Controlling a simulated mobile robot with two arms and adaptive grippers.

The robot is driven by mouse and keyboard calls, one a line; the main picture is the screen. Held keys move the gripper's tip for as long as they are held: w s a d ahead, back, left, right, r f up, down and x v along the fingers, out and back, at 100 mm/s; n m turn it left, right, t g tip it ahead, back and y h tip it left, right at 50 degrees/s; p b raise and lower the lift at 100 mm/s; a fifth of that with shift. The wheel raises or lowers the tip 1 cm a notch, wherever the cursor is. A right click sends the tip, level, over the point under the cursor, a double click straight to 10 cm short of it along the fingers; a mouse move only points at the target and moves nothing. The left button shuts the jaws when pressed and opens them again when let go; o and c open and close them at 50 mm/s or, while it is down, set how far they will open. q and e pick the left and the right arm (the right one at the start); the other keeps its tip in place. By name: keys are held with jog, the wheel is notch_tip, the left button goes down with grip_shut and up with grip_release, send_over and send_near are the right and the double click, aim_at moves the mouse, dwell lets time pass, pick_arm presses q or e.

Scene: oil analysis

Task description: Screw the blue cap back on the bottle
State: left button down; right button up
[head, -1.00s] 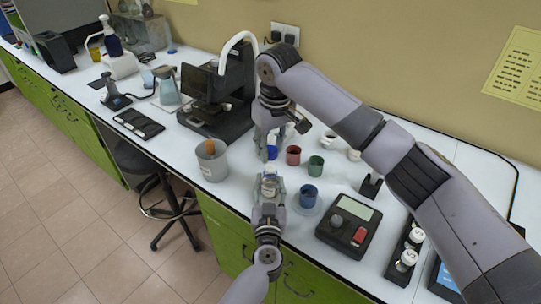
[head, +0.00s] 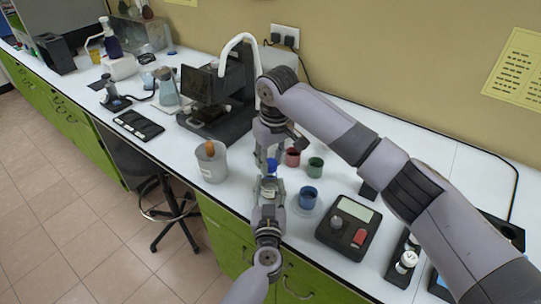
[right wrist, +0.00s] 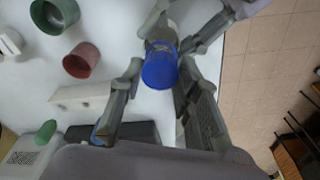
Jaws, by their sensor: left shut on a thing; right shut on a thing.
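The blue cap (head: 272,165) is between the fingers of my right gripper (head: 271,158), right above the bottle (head: 269,184). My left gripper (head: 269,188) comes up from the front edge of the bench and is shut on the bottle, holding it upright. In the right wrist view, the blue cap (right wrist: 160,68) lies between my right gripper's fingers (right wrist: 158,70) and covers the bottle's top. The left gripper's fingers (right wrist: 180,28) show around the bottle beyond it. I cannot tell whether the cap is seated on the thread.
A red cup (head: 292,157), a green cup (head: 315,167) and a blue cup (head: 308,196) stand right of the bottle. A grey beaker (head: 212,164) stands to its left. A black scale (head: 349,226) is at the right front. A dark instrument (head: 220,110) stands behind.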

jog(key=shift+f, duration=0.7)
dwell(0.6)
jog(key=m, duration=0.3)
jog(key=shift+a+m, duration=0.1)
jog(key=shift+m, duration=0.3)
jog(key=m, duration=0.4)
jog(key=shift+a+h, duration=0.1)
jog(key=shift+h, duration=0.3)
jog(key=m, duration=0.7)
jog(key=shift+a+h, duration=0.1)
jog(key=shift+h, duration=0.3)
jog(key=m+g, duration=0.1)
jog(key=m, duration=0.6)
jog(key=shift+m, duration=0.3)
jog(key=m, duration=0.7)
jog(key=shift+w+f+g, duration=0.1)
jog(key=shift+w+g, duration=0.1)
jog(key=shift+g, duration=0.2)
jog(key=o, duration=0.7)
jog(key=shift+o, duration=0.2)
